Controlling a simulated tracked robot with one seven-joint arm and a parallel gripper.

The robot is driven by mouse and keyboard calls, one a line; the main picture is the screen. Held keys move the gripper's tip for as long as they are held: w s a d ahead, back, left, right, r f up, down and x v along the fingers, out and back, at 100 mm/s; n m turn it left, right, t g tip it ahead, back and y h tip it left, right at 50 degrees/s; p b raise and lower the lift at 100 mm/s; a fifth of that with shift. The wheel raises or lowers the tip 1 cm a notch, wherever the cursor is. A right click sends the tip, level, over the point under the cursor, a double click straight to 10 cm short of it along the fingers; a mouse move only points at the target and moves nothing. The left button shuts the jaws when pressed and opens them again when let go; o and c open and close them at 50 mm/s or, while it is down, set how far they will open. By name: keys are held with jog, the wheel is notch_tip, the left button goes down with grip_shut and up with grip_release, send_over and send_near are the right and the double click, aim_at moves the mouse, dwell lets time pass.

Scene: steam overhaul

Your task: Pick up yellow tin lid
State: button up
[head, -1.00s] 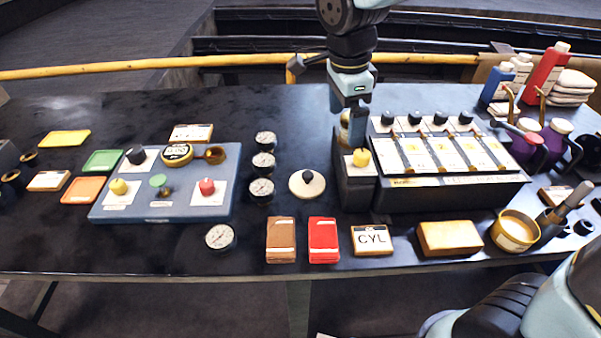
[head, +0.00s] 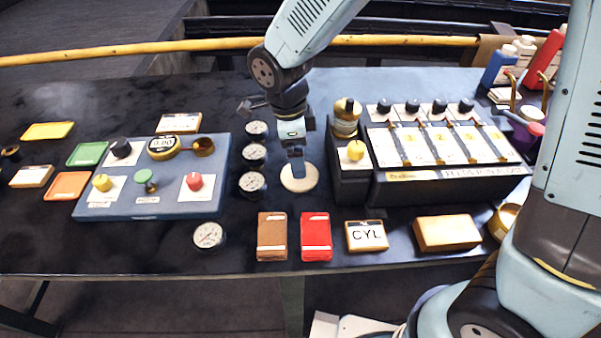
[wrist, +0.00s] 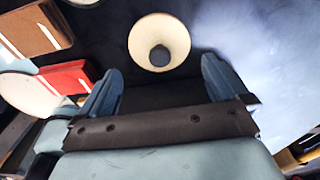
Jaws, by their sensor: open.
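A flat yellow rectangular piece (head: 47,130), which looks like the yellow tin lid, lies at the far left of the dark bench, beside similar green (head: 87,153) and orange (head: 67,186) pieces. My gripper (head: 298,168) points down, far to the right of it, over a round cream disc (head: 300,183) with a dark knob. In the wrist view my gripper (wrist: 162,82) has its two blue fingers spread with nothing between them. The cream disc (wrist: 172,58) shows beyond the fingertips there. The yellow piece is not seen in the wrist view.
A blue panel with knobs (head: 120,207) and several round gauges (head: 251,182) stand between my gripper and the yellow piece. A slotted black unit (head: 450,188) is to the right. Brown (head: 272,237) and red (head: 316,237) packs lie in front.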

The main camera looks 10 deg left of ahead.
jog(key=shift+w+d+f, duration=0.1)
jog(key=shift+d+f, duration=0.05)
jog(key=shift+f, duration=1.3)
jog(key=shift+d+f, duration=0.1)
jog(key=shift+f, duration=1.3)
jog(key=c, duration=0.7)
jog(key=shift+o, duration=0.2)
jog(key=shift+r, duration=0.1)
